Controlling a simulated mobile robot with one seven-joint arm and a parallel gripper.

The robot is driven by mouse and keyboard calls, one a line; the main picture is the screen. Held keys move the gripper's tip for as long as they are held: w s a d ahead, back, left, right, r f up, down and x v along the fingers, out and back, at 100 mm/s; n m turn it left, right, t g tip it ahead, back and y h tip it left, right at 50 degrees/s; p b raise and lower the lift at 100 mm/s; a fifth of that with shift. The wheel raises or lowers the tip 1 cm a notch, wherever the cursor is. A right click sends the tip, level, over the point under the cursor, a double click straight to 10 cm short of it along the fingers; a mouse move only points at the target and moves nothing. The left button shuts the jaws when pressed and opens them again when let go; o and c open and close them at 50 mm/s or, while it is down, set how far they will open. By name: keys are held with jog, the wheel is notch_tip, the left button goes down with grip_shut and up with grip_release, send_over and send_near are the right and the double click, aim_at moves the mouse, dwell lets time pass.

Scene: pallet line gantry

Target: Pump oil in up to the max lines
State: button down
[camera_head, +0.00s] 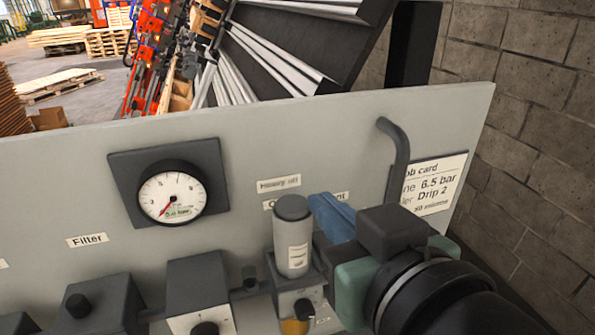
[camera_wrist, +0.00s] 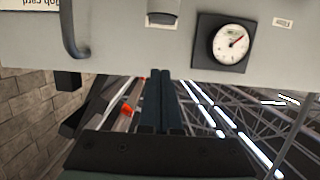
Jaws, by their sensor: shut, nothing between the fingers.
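A grey cylinder (camera_head: 292,250) with a dark cap and a small white label stands on a dark block on the grey panel. Below it are a black knob (camera_head: 304,309) and an amber patch (camera_head: 293,327), partly cut off by the frame's edge. A label above reads roughly "Heavy oil" (camera_head: 279,184). No max line is readable. My gripper (camera_head: 323,206) is just right of the cylinder's cap, its blue fingers together and empty. The shut fingers also show in the wrist view (camera_wrist: 161,80). My wrist hides the panel's lower right.
A pressure gauge (camera_head: 172,193) is on the panel at left, above blocks with knobs (camera_head: 78,305). A bent dark pipe (camera_head: 395,150) and a job card (camera_head: 434,185) reading "6.5 bar" and "Drip 2" are at right. A block wall (camera_head: 535,110) stands beyond.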

jog(key=p, duration=0.4)
send_over(297, 215)
jog(key=shift+w+a+f, duration=0.15)
jog(key=shift+w+f, duration=0.05)
jog(key=shift+f, duration=0.9)
notch_tip(297, 215, down, 3)
jog(key=shift+s+r, duration=0.15)
jog(key=shift+r, duration=0.05)
jog(key=shift+f, duration=0.8)
jog(key=shift+f, duration=0.1)
